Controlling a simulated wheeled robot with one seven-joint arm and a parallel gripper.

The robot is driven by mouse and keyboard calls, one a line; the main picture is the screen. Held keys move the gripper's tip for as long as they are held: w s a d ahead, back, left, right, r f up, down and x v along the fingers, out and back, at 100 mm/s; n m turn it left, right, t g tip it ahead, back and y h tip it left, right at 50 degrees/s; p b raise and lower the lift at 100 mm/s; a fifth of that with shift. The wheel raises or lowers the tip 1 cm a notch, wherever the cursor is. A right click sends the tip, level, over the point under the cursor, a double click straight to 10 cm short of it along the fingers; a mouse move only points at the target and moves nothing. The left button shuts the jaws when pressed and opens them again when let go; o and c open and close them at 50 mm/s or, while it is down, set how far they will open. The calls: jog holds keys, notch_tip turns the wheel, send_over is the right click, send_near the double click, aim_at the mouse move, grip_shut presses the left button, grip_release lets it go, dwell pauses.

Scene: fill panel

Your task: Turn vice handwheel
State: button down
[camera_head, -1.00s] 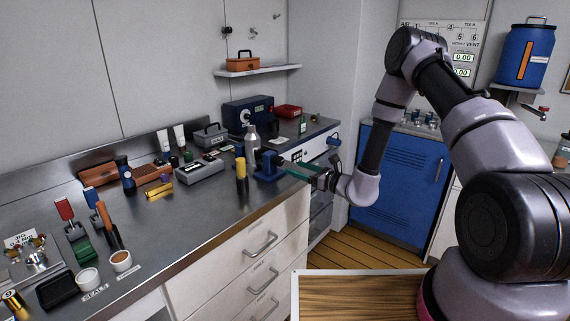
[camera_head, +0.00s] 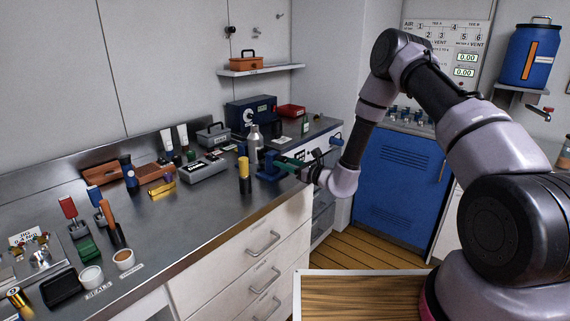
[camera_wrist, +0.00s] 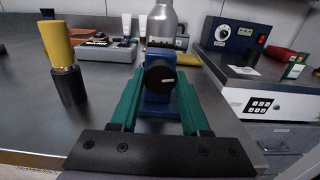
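The blue vice (camera_head: 268,170) stands at the front edge of the metal bench. Its round black handwheel (camera_wrist: 159,76) faces the wrist camera, with a small pale mark on it; the vice's blue body (camera_wrist: 160,106) shows below it. My gripper (camera_wrist: 160,78) has two green fingers, spread apart, one on each side of the handwheel. A narrow gap seems to show beside the wheel, so I see no clear grip. In the head view, my gripper (camera_head: 284,161) reaches the vice from the right, and the handwheel is hard to make out there.
A yellow-and-black cylinder (camera_wrist: 63,62) stands left of the vice. A silver bottle (camera_wrist: 162,24) stands behind it. A grey box (camera_head: 204,169) sits farther back. A white panel with a keypad (camera_wrist: 262,105) is to the right. Drawers (camera_head: 262,245) lie below the bench edge.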

jog(key=shift+m, duration=2)
jog(key=shift+c, duration=2.1)
grip_release()
jog(key=v, duration=1)
jog(key=shift+s+d, duration=0.3)
